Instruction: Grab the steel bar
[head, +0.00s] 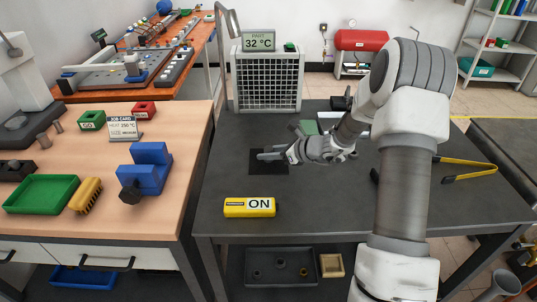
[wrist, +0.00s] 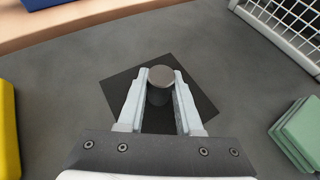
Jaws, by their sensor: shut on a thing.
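The steel bar (wrist: 160,78) is a short grey cylinder standing upright, seen from above in the wrist view. My gripper (wrist: 161,84) is shut on it, with one pale finger on each side near the fingertips. In the head view my gripper (head: 272,156) is over the black square pad (head: 268,168) on the dark table, and the bar cannot be clearly made out there. The pad also shows around the bar in the wrist view (wrist: 207,107). I cannot tell whether the bar's foot touches the pad.
A yellow ON block (head: 249,207) lies in front of the pad. A white grille unit (head: 268,82) with a 32 °C display (head: 259,41) stands behind. Black-and-yellow tongs (head: 462,163) lie to the right. A wooden bench (head: 170,215) with a blue vise (head: 146,172) stands left.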

